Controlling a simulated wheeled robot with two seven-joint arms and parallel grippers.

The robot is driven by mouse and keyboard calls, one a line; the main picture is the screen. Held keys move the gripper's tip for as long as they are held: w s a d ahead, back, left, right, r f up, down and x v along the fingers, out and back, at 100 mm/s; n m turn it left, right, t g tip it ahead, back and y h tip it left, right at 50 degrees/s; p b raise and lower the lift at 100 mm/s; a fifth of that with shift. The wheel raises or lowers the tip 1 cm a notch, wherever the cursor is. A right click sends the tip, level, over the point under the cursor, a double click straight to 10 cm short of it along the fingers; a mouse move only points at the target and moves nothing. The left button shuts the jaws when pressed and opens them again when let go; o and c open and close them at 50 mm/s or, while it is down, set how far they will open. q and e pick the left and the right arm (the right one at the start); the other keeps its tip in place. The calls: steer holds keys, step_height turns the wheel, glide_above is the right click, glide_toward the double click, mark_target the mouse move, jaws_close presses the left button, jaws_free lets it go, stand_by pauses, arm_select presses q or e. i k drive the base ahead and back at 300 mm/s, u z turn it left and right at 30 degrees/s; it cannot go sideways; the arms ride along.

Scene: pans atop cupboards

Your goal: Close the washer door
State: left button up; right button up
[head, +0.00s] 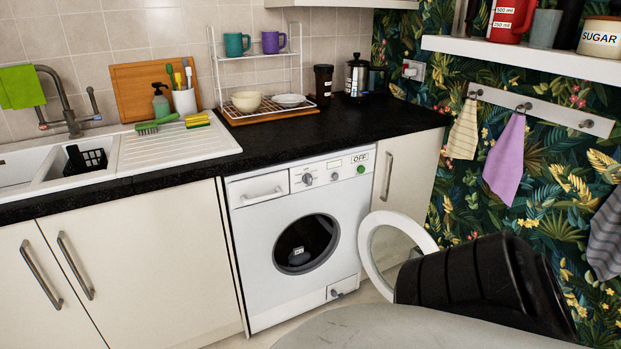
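The white washer (335,205) stands under the black counter. Its round white door (371,262) is open, swung out to the right of the opening. The dark round drum opening (306,243) is uncovered, with a small grey shape inside that I cannot make out. The door's right lower part is hidden behind a black ribbed part, which looks like part of my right arm. Neither of my gripper's fingers shows in the head view, so I cannot see where they are relative to the door.
Cream cupboards (140,270) flank the washer under the black counter (340,120). The sink (35,165) is at the left. A purple towel (505,160) hangs on the right wall. Some floor shows before the washer.

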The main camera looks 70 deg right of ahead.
mark_target(375, 220)
steer(key=k, duration=0.35)
steer(key=z, duration=1.85)
steer(key=i, duration=0.5)
